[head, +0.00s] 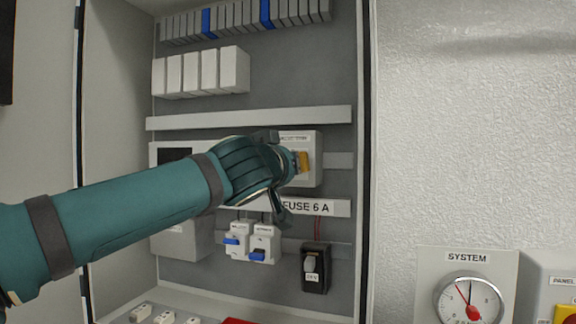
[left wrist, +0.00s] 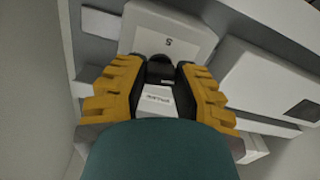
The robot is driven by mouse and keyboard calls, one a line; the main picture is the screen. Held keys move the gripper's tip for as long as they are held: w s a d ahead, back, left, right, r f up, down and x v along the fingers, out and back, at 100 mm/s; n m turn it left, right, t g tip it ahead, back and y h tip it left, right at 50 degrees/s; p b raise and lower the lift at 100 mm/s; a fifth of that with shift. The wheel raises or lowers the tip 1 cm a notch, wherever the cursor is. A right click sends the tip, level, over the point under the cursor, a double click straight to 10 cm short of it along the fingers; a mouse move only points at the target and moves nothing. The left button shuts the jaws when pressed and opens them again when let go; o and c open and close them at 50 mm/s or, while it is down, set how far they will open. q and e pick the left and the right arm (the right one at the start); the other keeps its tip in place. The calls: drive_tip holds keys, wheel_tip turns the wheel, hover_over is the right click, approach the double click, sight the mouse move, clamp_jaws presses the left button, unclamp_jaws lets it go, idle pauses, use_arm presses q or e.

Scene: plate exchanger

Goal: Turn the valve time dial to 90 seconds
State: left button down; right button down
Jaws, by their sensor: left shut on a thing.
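The valve time module is a white box (head: 312,148) on the cabinet's back panel, with a small, blurred label along its top. My left gripper (head: 298,162) is at its face, and the hand hides the dial in the head view. In the left wrist view the dark dial knob (left wrist: 160,66) sits between the yellow-padded fingers of the left gripper (left wrist: 159,74), which are shut on it. The white face (left wrist: 185,45) around the knob shows one character, upside down or unclear. The dial's pointer and its setting cannot be read. My right gripper is not in view.
Below the hand are a "FUSE 6 A" strip (head: 325,208), two white switches with blue levers (head: 258,255) and a black switch block (head: 315,270). The cabinet's right edge (head: 365,150) stands close by. A SYSTEM gauge (head: 470,300) is on the wall at lower right.

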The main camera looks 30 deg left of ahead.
use_arm(q)
drive_tip(key=shift+m, duration=0.3)
drive_tip(key=m+b, duration=0.1)
drive_tip(key=m, duration=1.7)
drive_tip(key=shift+r+m+b, duration=0.1)
drive_tip(key=shift+m+b, duration=0.25)
drive_tip(key=shift+m, duration=0.35)
drive_tip(key=c, duration=0.7)
unclamp_jaws()
